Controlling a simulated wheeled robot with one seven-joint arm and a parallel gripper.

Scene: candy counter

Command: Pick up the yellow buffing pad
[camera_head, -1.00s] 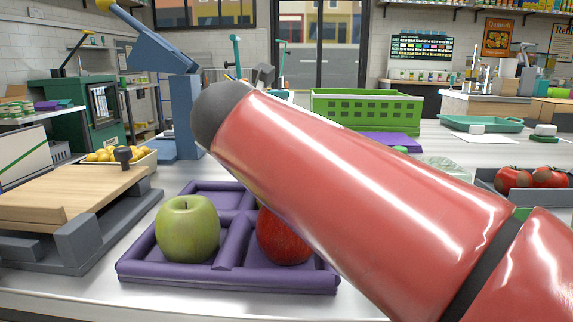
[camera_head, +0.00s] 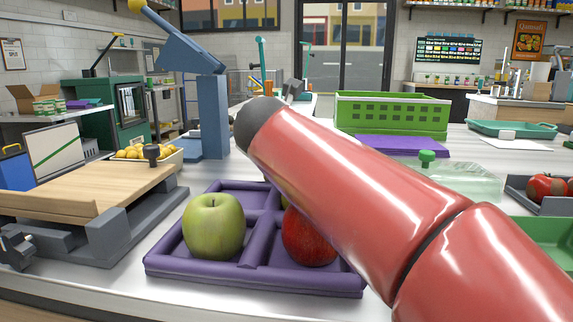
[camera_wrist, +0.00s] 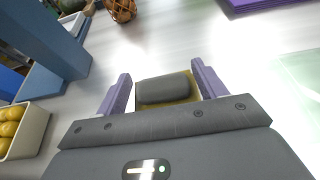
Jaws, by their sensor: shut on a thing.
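The yellow buffing pad (camera_wrist: 194,90) shows in the wrist view as a yellow rim around a dark grey block-shaped top. It lies between the two purple-grey fingers of my gripper (camera_wrist: 161,72), which is shut on it. The counter shows beyond the fingertips. In the head view my red arm crosses the middle and hides the gripper and the pad.
A purple divided tray (camera_head: 255,285) holds a green apple (camera_head: 213,226) and a red apple (camera_head: 309,238). A wooden board (camera_head: 85,188) is at left, a green crate (camera_head: 391,115) behind. A clear box (camera_head: 455,180) and tomatoes (camera_head: 546,186) are at right.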

